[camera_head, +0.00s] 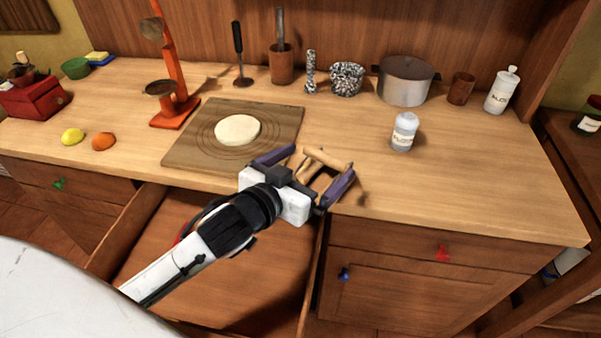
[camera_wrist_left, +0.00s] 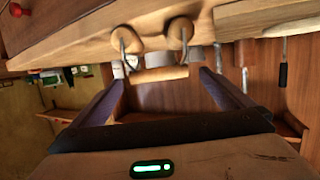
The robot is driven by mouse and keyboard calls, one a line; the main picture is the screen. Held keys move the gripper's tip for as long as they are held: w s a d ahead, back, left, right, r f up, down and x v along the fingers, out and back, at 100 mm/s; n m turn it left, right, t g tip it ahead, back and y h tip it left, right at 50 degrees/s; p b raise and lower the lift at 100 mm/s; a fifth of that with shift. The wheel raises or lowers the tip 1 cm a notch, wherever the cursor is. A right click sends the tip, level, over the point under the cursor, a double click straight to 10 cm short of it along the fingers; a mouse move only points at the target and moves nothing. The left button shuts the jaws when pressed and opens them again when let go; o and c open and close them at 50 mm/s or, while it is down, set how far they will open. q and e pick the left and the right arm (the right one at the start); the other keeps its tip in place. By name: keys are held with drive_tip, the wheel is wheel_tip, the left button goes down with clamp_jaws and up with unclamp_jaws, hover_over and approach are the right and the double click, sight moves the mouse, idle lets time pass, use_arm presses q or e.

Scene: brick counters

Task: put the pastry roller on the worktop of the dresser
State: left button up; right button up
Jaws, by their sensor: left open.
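The pastry roller (camera_head: 328,158) is a pale wooden cylinder on a metal wire frame. It is at the front of the dresser's worktop (camera_head: 455,195), just right of the pastry board. My left gripper (camera_head: 306,172) is open, with its purple fingers on either side of part of the roller. In the left wrist view the roller (camera_wrist_left: 160,75) shows between the spread fingers, with two wooden knobs on wire stems above it. It appears to rest on the worktop, but its contact is partly hidden by the gripper. My right gripper is not in view.
An open drawer (camera_head: 185,255) lies below my left arm. A board (camera_head: 190,150) with flat dough (camera_head: 237,130) is left of the gripper. A white-capped jar (camera_head: 404,132) stands to the right. The pot (camera_head: 405,80) and other kitchenware line the back. The front right worktop is clear.

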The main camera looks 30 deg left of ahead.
use_arm(q)
drive_tip(key=v, duration=0.8)
drive_tip(key=shift+s+b, duration=0.35)
drive_tip(key=shift+b, duration=0.05)
